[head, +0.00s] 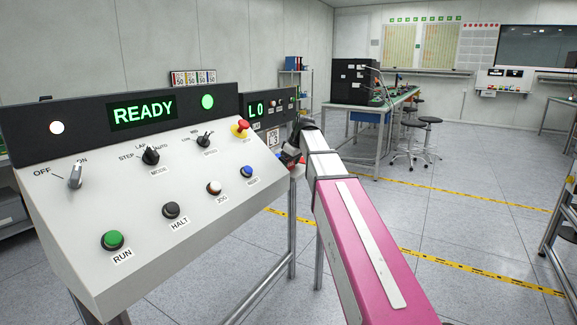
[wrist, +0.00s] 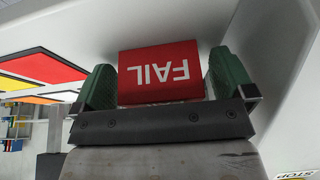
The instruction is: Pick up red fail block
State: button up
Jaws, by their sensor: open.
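The red block (wrist: 158,68) shows in the wrist view, with FAIL in white letters that read upside down. It lies between the two green finger pads of my gripper (wrist: 162,82). The pads stand apart on either side of it, with a narrow gap visible at the right; contact on the left is hard to tell. In the head view, my gripper (head: 290,156) is small and dark at the far end of my pink arm, by the control panel's right end. I cannot make out the block in the head view.
A control panel (head: 150,200) with a READY display, knobs and buttons fills the left. A second display unit (head: 256,106) stands behind its right end. A workbench (head: 355,107) and stools (head: 428,122) stand farther back. The floor at right is open, crossed by yellow tape.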

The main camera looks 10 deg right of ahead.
jog(key=c, duration=0.9)
notch_tip(320, 180, up, 10)
jog(key=shift+r, duration=0.1)
